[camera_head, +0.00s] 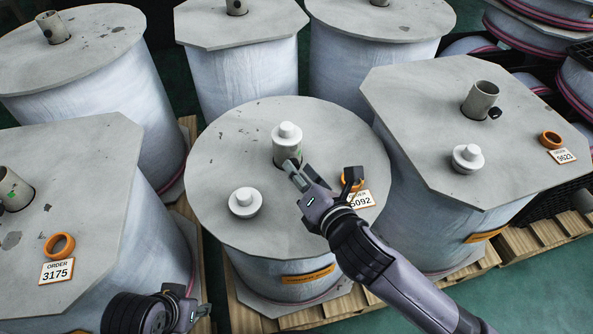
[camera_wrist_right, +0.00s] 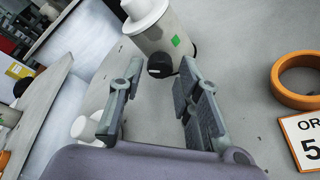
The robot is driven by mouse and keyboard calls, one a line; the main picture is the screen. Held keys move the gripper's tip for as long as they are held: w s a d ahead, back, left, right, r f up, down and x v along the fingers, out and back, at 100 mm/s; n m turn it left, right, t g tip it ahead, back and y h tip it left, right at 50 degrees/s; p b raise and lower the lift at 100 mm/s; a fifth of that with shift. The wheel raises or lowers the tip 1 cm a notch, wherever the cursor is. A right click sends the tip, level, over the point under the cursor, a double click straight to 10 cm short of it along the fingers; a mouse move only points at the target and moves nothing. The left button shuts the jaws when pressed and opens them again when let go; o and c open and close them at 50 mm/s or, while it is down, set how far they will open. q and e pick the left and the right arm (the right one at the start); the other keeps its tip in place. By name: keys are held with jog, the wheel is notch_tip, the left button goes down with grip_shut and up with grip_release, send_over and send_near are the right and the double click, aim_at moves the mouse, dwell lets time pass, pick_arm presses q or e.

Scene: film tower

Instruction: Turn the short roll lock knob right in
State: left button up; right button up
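The middle roll has a round grey top board (camera_head: 225,165) with an upright core tube (camera_head: 287,150) capped by a white plug (camera_head: 287,131). A small black lock knob (camera_wrist_right: 160,65) sits at the tube's foot, beside a green mark, in the right wrist view. In the head view my right gripper hides the knob. My right gripper (camera_head: 291,168) is open. Its fingertips (camera_wrist_right: 161,70) stand on either side of the knob; I cannot tell whether they touch it. My left gripper (camera_head: 190,303) is low at the left, partly in view, its opening unclear.
A loose white plug (camera_head: 245,202) lies on the middle board. An orange ring (camera_head: 352,179) and an order card (camera_head: 360,199) lie near my right wrist. The right roll (camera_head: 420,110) has its own tube (camera_head: 480,99), black knob (camera_head: 495,112) and plug (camera_head: 467,158). Other rolls stand close around.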

jog(key=shift+x, duration=0.9)
grip_shut()
